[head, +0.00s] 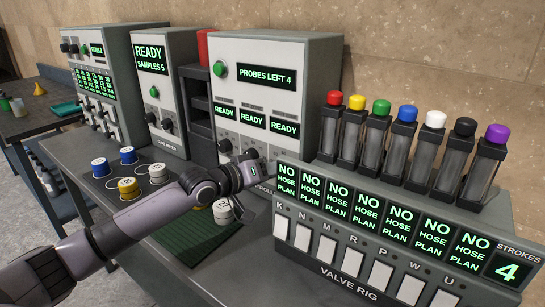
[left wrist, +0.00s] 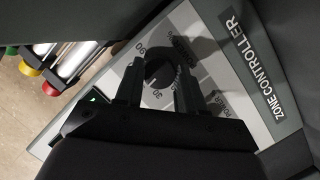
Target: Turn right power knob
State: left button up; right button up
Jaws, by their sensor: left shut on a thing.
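The zone controller (head: 266,105) is a light grey box with a green button, a "PROBES LEFT 4" screen and several "READY" displays above its knobs. My left gripper (head: 250,158) reaches its lower front in the head view. In the left wrist view, a round dark knob (left wrist: 158,69) with scale marks such as 30 and 90 lies between the fingertips of my left gripper (left wrist: 158,88), which is shut on it. The word "POWER" is printed beside it. In the head view my gripper partly hides the knobs there. My right gripper is not in view.
The valve rig (head: 385,225) with colour-capped tubes and "NO HOSE PLAN" displays stands close to the right of my left gripper. Several coloured round pieces (head: 128,155) lie on the bench at left, near a green mat (head: 190,248). The cure meter (head: 155,85) stands behind them.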

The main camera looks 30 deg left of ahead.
pick_arm(q)
jog(key=m+y+p, duration=0.1)
jog(key=m+y, duration=0.1)
jog(key=m, duration=0.1)
jog(key=m+y+p, duration=0.1)
jog(key=m, duration=0.3)
jog(key=shift+d+r+y, duration=0.15)
jog(key=shift+d+y, duration=0.05)
jog(key=shift+y, duration=0.2)
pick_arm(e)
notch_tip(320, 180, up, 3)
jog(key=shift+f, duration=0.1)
pick_arm(q)
jog(key=shift+m, duration=0.3)
jog(key=o, duration=1)
jog(key=shift+o, duration=0.2)
jog(key=shift+s, duration=0.1)
jog(key=d+v, duration=0.1)
jog(key=v, duration=0.5)
jog(key=shift+s+a+r+b, duration=0.2)
jog(key=shift+s+a+b, duration=0.2)
jog(key=shift+a, duration=0.1)
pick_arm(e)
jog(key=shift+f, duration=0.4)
